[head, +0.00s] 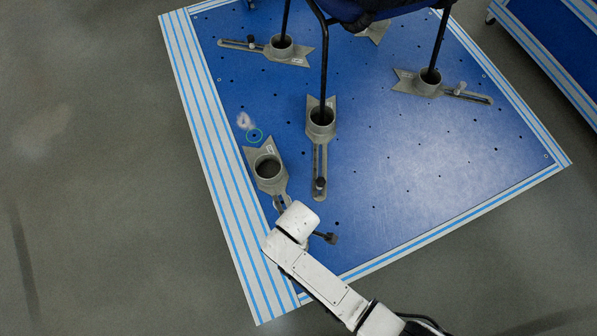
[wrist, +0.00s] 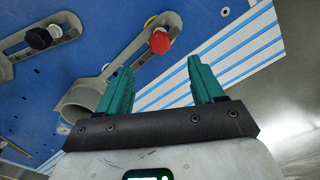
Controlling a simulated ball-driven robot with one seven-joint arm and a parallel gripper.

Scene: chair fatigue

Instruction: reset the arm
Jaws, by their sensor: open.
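My gripper (wrist: 160,66) shows in the wrist view with two teal fingers spread wide apart and nothing between them. In the head view my white arm reaches in from the bottom right, and its end is over the platform's front left corner; the fingers are not clear there. A grey clamp with an empty round cup (head: 268,170) stands just beyond the arm's end, its slotted tail partly hidden by the arm. In the wrist view a grey clamp (wrist: 82,98) lies beyond the left finger, with a red knob (wrist: 160,42) on its slot.
The blue platform (head: 400,165) has a striped border (head: 222,180). A dark chair (head: 392,8) has legs in other clamps, including the middle one (head: 320,122) and right one (head: 428,82). Grey floor (head: 90,170) is open at left.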

